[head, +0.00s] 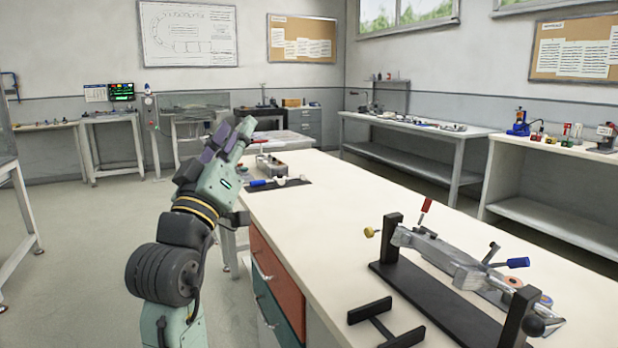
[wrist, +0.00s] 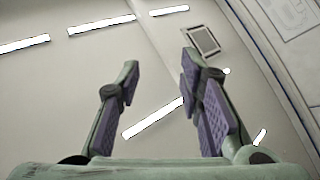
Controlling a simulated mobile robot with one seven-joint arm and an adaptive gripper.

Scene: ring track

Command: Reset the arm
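My arm stands upright at the left of the near workbench in the head view, beside the bench's drawer side. My gripper (head: 232,138) is at its top end, pointing up, clear of the bench top. In the wrist view my gripper (wrist: 158,80) has its two purple-padded fingers well apart, with nothing between them but the ceiling behind. The wrist camera looks up at ceiling lights and a square vent.
The white workbench (head: 330,205) carries a black stand with a grey metal fixture (head: 440,255), a black H-shaped rest (head: 385,322) and a blue-handled tool (head: 268,182). Side benches (head: 430,130) line the walls. The floor (head: 80,260) at the left is clear.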

